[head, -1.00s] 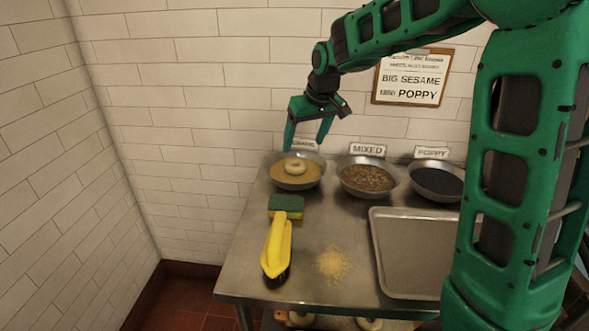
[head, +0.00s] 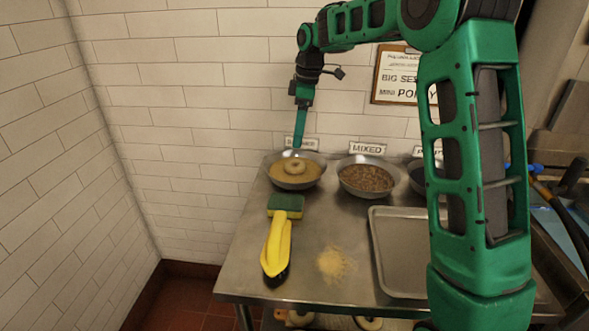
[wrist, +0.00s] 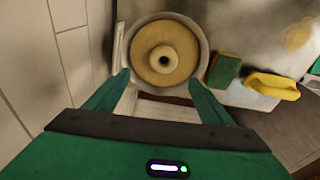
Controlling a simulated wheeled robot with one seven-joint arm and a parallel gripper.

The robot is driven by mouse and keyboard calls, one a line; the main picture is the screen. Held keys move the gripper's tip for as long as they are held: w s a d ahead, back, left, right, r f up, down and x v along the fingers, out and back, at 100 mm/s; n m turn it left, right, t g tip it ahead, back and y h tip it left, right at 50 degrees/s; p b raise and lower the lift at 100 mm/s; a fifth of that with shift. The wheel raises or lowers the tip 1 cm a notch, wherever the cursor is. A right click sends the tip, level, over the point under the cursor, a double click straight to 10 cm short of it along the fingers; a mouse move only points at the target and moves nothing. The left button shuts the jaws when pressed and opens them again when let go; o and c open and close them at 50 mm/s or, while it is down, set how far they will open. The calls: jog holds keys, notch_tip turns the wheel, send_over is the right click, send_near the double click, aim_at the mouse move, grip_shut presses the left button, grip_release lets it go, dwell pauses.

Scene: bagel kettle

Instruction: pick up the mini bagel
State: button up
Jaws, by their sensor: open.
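The mini bagel (head: 294,167) is a small pale ring lying on sesame seeds in the leftmost metal bowl (head: 318,178). In the wrist view the bagel (wrist: 164,70) sits near the middle of the bowl (wrist: 193,85), its hole facing up. My gripper (head: 299,147) points straight down above the bowl, with its fingers edge-on in the head view. In the wrist view my gripper (wrist: 157,78) is open, with one finger at each side of the bowl's near rim. Nothing is between the fingers, and the bagel is apart from them.
A mixed-seed bowl (head: 367,178) stands to the right, and a poppy bowl is mostly behind my arm. A green sponge (head: 288,203), yellow brush (head: 277,246) and spilled seeds (head: 334,264) lie in front. A metal tray (head: 392,278) is at right. Tiled wall stands close behind.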

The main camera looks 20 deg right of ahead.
jog(key=n, duration=0.2)
send_over(296, 160)
jog(key=s, duration=0.1)
jog(key=shift+g, duration=0.3)
notch_tip(296, 160, down, 5)
jog(key=shift+s+f, duration=0.15)
jog(key=shift+s+a+f, duration=0.15)
jog(key=shift+f, duration=1.2)
jog(key=shift+s+a+f, duration=0.1)
jog(key=shift+a+f, duration=0.05)
jog(key=shift+f, duration=1.15)
jog(key=c, duration=1.2)
